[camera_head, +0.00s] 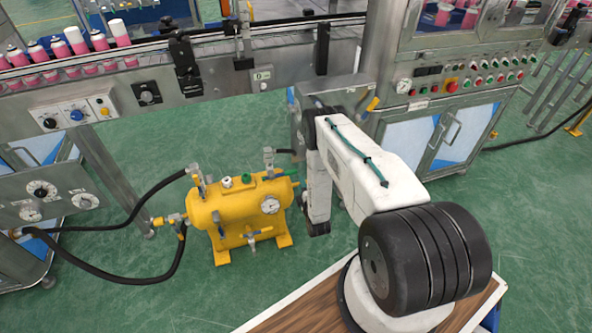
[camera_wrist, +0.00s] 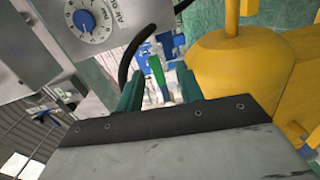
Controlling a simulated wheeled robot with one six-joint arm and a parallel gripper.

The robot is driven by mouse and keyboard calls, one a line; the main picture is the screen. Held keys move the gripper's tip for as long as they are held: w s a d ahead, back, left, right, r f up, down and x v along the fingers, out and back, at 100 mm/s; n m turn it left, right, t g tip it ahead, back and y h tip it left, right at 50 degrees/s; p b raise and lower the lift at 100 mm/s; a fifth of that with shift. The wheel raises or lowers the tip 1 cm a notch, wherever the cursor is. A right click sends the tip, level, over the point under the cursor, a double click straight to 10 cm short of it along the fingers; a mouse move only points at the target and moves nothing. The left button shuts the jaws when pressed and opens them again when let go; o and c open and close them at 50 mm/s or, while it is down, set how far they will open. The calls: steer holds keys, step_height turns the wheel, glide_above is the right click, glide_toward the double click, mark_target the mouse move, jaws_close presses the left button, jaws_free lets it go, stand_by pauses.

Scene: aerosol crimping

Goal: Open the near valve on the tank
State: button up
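The yellow tank (camera_head: 232,211) stands on the green floor, left of my arm in the head view. Metal fittings stand at the top left (camera_head: 198,180) and top right (camera_head: 268,161). In the wrist view the tank's rounded yellow body (camera_wrist: 232,72) fills the right side. My gripper (camera_wrist: 160,90) shows two dark green fingers, spread apart. A green handle with blue parts (camera_wrist: 157,68) appears between and beyond the fingertips; contact cannot be told. My gripper is not clearly visible in the head view.
Black hoses (camera_head: 115,278) run from the tank to a metal cabinet (camera_head: 60,200) at the left. A conveyor (camera_head: 220,85) with pink cans crosses behind. A control cabinet (camera_head: 440,100) stands at the back right.

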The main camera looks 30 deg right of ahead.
mark_target(291, 174)
steer(key=shift+w+a+r+n+t, duration=0.15)
steer(key=shift+w+a+r+n, duration=0.15)
steer(key=shift+w+a, duration=0.3)
steer(key=shift+w+a+r+n+t, duration=0.2)
steer(key=shift+w+a+n, duration=0.15)
steer(key=shift+w, duration=0.3)
steer(key=x, duration=0.6)
steer(key=shift+f, duration=0.15)
steer(key=shift+c, duration=0.4)
